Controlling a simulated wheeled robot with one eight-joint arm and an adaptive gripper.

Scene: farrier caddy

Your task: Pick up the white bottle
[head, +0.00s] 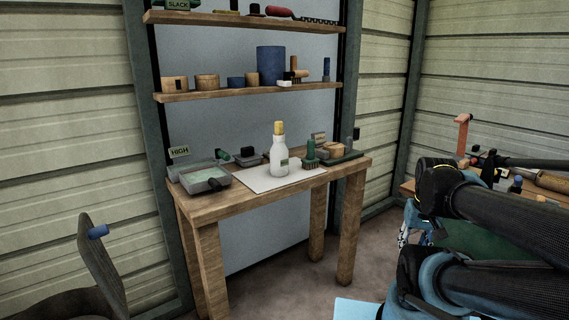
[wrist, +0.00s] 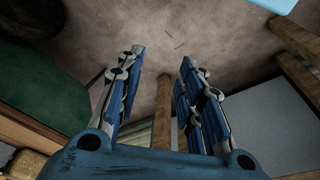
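The white bottle (head: 279,157) with a yellow cap stands upright on a pale sheet (head: 257,182) on the wooden table (head: 203,205) in the head view. My gripper (wrist: 160,65) shows in the wrist view with its two blue fingers spread apart and nothing between them. It is over bare floor, away from the bottle. The bottle is not visible in the wrist view.
A grey tray (head: 191,183) lies left of the bottle, and a green-handled brush (head: 311,156) stands close on its right. Shelves with blue and wooden containers (head: 270,66) hang above. A second bench (head: 407,187) stands at right behind my arm.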

